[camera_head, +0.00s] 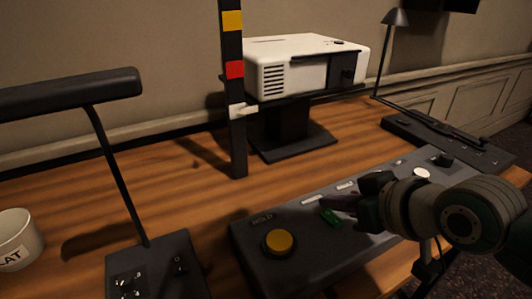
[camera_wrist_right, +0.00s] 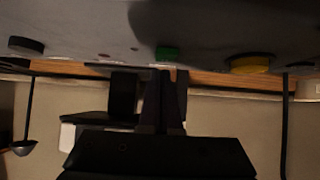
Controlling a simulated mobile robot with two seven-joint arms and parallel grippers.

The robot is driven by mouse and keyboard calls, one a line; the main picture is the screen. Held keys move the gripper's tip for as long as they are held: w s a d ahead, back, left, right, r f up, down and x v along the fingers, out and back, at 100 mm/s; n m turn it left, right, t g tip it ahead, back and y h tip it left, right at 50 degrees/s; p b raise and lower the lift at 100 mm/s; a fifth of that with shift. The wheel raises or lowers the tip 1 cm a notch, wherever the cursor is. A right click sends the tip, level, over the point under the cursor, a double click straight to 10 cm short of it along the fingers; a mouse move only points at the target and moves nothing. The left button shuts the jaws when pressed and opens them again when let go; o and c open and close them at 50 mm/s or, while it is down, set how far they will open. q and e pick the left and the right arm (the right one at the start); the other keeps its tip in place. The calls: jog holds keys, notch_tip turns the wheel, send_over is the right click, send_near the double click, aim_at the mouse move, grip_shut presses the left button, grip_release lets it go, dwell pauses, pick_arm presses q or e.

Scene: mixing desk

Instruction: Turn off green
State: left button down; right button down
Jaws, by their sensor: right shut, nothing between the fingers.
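The dark control panel (camera_head: 300,222) lies on the wooden desk. A small green control (camera_head: 330,217) sits on its top between a round yellow button (camera_head: 279,242) and a white round button (camera_head: 421,174). My right gripper (camera_head: 335,202) is shut and empty, its fingers pointing left just above and behind the green control. In the right wrist view the picture is upside down; the shut fingertips (camera_wrist_right: 167,73) are right by the green control (camera_wrist_right: 167,53). I cannot tell whether they touch it. My left gripper is out of view.
A dark post (camera_head: 235,145) with yellow and red squares and a white pointer (camera_head: 243,110) stands behind the panel. A white projector (camera_head: 310,62) rests on a black stand. Lamps (camera_head: 120,175) stand left and back right. A white cup (camera_head: 18,240) is at far left.

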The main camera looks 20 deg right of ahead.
aim_at(330, 213)
dwell(0.3)
jog(key=r+p, duration=0.4)
jog(key=p, duration=0.1)
jog(key=shift+w+r, duration=0.25)
jog(key=shift+r, duration=0.15)
jog(key=w+r+p+v, duration=0.1)
jog(key=p+v, duration=0.2)
jog(key=v, duration=0.6)
jog(key=shift+r, duration=0.3)
jog(key=s+a+r+n+g+p, duration=0.1)
jog(key=s+a+r+g+p, duration=0.3)
jog(key=s+r+p, duration=0.3)
jog(key=s+a+r+g+p, duration=0.3)
jog(key=s+r+p, duration=0.2)
jog(key=s, duration=0.4)
notch_tip(330, 213, up, 36)
jog(key=p, duration=3.6)
jog(key=shift+h+p, duration=0.3)
jog(key=shift+p, duration=0.05)
